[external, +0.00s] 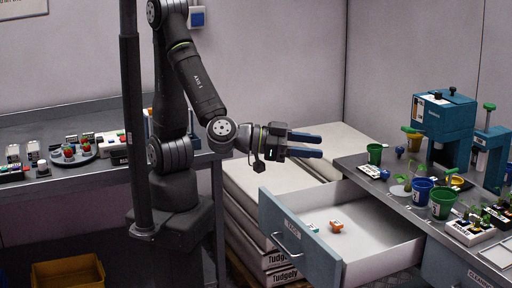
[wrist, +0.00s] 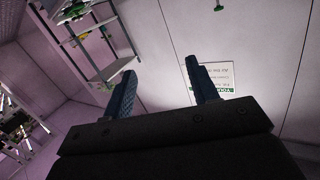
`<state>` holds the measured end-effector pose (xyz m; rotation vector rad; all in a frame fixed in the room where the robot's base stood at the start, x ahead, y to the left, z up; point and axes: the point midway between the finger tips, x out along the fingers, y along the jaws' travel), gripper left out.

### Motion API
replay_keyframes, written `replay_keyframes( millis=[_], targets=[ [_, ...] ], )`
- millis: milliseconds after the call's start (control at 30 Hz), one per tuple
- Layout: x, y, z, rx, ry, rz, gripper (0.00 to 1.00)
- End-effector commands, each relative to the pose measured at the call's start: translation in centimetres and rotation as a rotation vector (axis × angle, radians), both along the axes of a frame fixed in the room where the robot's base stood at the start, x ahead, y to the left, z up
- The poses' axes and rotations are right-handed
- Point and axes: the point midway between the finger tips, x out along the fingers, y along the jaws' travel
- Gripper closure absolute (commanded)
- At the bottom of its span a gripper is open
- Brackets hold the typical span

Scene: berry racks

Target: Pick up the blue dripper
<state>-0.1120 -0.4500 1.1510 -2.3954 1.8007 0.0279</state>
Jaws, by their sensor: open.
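My gripper (external: 318,146) is level in the air above the open drawer, its two blue fingers apart and empty and pointing right. In the wrist view my gripper (wrist: 164,82) also shows open, with nothing between the fingers. A small blue item (external: 384,174) lies near the left edge of the right bench, and another blue item (external: 399,151) is just behind it. Either may be the blue dripper; they are too small to tell. A small blue-and-white piece (external: 312,227) lies in the drawer. My gripper is left of the bench items and touches none of them.
The open drawer (external: 287,240) juts left from the right bench and holds an orange item (external: 336,227). A green cup (external: 375,153), a blue cup (external: 422,190) and a teal machine (external: 442,125) crowd the bench.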

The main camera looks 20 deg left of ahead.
Motion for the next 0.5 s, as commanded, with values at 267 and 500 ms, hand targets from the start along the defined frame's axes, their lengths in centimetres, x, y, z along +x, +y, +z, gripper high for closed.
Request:
replay_keyframes(
  millis=[267,500],
  targets=[
    [1.8,-10.7,1.7,0.072,0.145,-0.196,0.46],
    [8.0,-16.5,1.7,0.24,0.206,-0.288,0.46]
  ],
)
